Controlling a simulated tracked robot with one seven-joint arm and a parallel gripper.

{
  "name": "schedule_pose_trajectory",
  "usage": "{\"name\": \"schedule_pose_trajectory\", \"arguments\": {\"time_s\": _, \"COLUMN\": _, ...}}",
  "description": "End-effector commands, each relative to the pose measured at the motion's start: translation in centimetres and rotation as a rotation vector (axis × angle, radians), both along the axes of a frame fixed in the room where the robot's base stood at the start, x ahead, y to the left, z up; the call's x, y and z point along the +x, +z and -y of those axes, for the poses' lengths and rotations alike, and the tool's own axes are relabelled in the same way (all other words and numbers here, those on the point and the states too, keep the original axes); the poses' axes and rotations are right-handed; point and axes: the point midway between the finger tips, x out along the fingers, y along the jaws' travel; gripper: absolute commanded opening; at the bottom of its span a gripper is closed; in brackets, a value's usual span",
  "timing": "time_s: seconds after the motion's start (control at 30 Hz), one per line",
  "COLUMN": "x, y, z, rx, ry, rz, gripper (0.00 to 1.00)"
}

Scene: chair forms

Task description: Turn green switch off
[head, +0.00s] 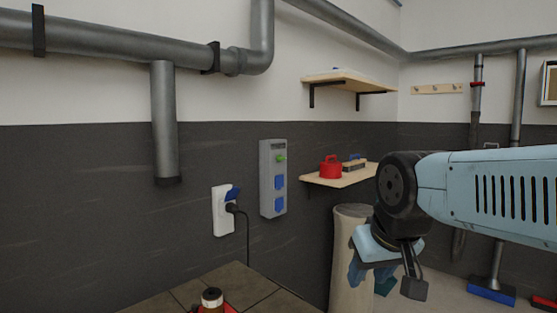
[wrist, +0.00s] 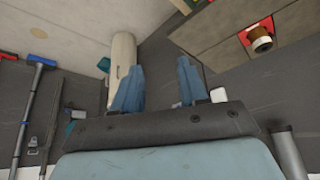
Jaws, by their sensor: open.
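The green switch (head: 281,158) is a small green knob near the top of a grey wall box (head: 266,190). Two blue socket covers sit below it on the same box. My gripper (head: 372,278) hangs to the right of the box in the head view and points downward, well apart from the switch. In the wrist view my gripper (wrist: 158,92) shows two blue fingers spread apart with nothing between them. The switch and its box do not show in the wrist view.
A white wall socket (head: 221,212) with a plugged black cable is left of the box. A tiled table (head: 250,283) stands below. A shelf (head: 345,179) holds a red object (head: 331,168). A pale cylinder (head: 343,250) stands behind my gripper.

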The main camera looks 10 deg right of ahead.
Motion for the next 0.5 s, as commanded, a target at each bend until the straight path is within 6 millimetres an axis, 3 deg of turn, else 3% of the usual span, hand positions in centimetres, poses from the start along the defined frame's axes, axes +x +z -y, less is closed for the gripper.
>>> {"name": "schedule_pose_trajectory", "arguments": {"time_s": 0.17, "x": 0.4, "y": 0.3, "z": -0.2, "rx": 0.015, "ry": -0.010, "rz": -0.001, "gripper": 0.56}}
{"name": "schedule_pose_trajectory", "arguments": {"time_s": 0.27, "x": 1.7, "y": 1.0, "z": -0.7, "rx": 0.063, "ry": -0.044, "rz": -0.007, "gripper": 0.66}}
{"name": "schedule_pose_trajectory", "arguments": {"time_s": 0.37, "x": 4.0, "y": 2.4, "z": -1.1, "rx": 0.150, "ry": -0.104, "rz": -0.016, "gripper": 0.74}}
{"name": "schedule_pose_trajectory", "arguments": {"time_s": 0.5, "x": 8.6, "y": 4.6, "z": -2.7, "rx": 0.317, "ry": -0.223, "rz": -0.037, "gripper": 0.74}}
